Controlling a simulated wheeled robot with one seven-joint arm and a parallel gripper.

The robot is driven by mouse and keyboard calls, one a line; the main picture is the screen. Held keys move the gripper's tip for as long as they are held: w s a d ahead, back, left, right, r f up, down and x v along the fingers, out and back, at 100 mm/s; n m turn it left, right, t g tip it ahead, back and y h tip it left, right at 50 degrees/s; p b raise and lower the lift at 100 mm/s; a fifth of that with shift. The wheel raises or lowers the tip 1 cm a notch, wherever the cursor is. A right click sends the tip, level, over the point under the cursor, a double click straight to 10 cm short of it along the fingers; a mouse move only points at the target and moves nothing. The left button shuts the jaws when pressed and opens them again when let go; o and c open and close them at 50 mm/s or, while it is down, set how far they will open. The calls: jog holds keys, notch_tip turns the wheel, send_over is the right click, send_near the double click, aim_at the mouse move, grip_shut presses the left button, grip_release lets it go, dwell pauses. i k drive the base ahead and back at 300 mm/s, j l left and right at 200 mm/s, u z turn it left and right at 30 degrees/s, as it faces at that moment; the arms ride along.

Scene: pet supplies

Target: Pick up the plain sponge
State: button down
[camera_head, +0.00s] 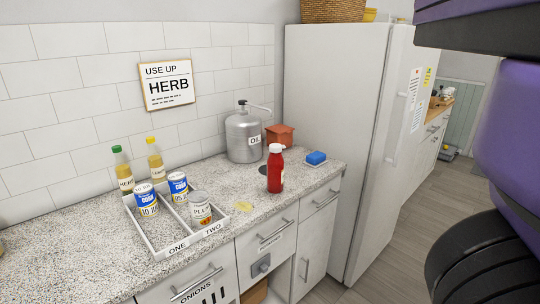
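A small blue block that looks like a sponge (316,158) lies near the right end of the speckled counter, close to the fridge. It seems to rest on a thin pale base, though this is too small to tell clearly. It lies to the right of a red bottle with a white cap (275,169), apart from it. My gripper is not in view; only purple and black parts of my arm show at the right edge.
The counter (90,255) holds a white two-part tray (157,243) with several cans, two oil bottles (155,160), a metal canister (243,137), a reddish-brown box (280,135) and a flat yellow patch (243,206). A tall white fridge (335,100) stands at the counter's right end.

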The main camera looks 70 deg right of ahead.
aim_at(315, 158)
jog(key=z, duration=2)
